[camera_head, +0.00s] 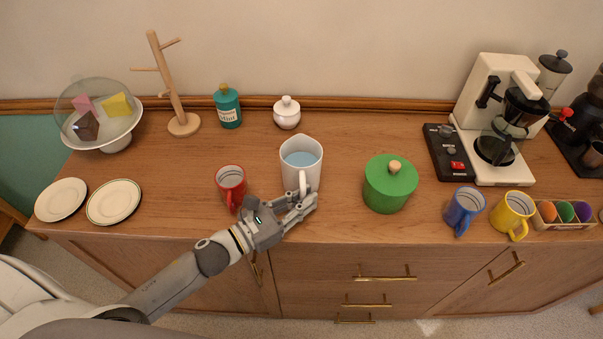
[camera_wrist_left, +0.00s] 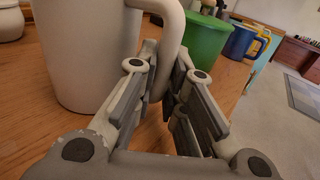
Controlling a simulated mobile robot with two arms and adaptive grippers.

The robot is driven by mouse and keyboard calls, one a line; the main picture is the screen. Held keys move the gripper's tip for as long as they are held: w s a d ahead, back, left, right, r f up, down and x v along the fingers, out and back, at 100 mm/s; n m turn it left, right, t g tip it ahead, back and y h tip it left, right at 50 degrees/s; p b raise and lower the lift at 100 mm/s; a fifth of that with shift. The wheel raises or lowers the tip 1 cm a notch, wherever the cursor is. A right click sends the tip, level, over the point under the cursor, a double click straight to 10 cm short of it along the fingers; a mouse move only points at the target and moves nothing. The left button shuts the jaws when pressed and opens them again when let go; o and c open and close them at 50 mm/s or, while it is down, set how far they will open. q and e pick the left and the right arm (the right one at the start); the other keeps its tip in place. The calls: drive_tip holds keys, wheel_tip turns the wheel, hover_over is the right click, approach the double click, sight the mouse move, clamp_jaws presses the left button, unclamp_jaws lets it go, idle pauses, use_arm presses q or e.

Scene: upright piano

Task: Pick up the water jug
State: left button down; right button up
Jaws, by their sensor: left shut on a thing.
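The water jug (camera_head: 301,161) is white with blue water inside and stands upright on the wooden sideboard, near its middle. Its handle faces the front. My left gripper (camera_head: 304,201) is at the handle, and in the left wrist view its fingers (camera_wrist_left: 165,95) are shut on the handle (camera_wrist_left: 172,45). The jug's white body (camera_wrist_left: 85,50) fills the upper left of that view and appears to rest on the wood. My right gripper is not in view.
A red mug (camera_head: 231,184) stands close left of the jug. A green lidded pot (camera_head: 389,184) stands to the right. Blue (camera_head: 464,208) and yellow (camera_head: 512,212) mugs are farther right. A white sugar bowl (camera_head: 287,113) and teal canister (camera_head: 228,107) stand behind.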

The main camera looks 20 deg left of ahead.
use_arm(q)
drive_tip(key=shift+r, duration=0.3)
